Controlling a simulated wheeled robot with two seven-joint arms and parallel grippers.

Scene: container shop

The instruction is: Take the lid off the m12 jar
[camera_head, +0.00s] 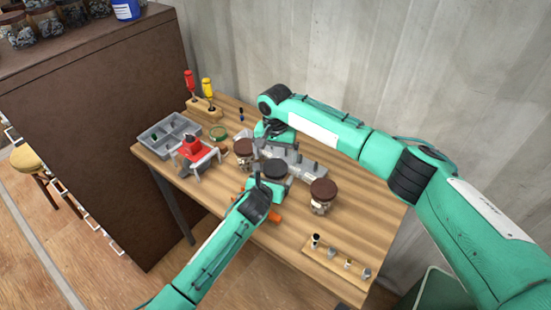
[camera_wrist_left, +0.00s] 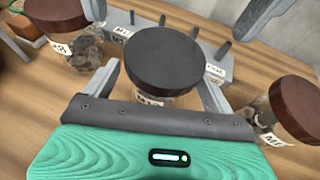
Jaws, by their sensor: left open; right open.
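A glass jar (camera_wrist_left: 160,99) with a black lid (camera_wrist_left: 165,60) stands upright on the bench, its lid on. Its label starts with "M1"; the rest is hidden under the lid's edge. In the head view the black lid (camera_head: 275,168) is near the bench middle. My left gripper (camera_wrist_left: 160,90) is open, with a finger on each side of this jar below the lid; contact cannot be told. My right gripper (camera_head: 272,140) is open, behind and above the jar; grey fingers at the top of the wrist view appear to be its own.
Brown-lidded jars stand left (camera_head: 244,150) and right (camera_head: 322,192) of the black-lidded one. A labelled grey rack (camera_wrist_left: 190,45) is behind.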

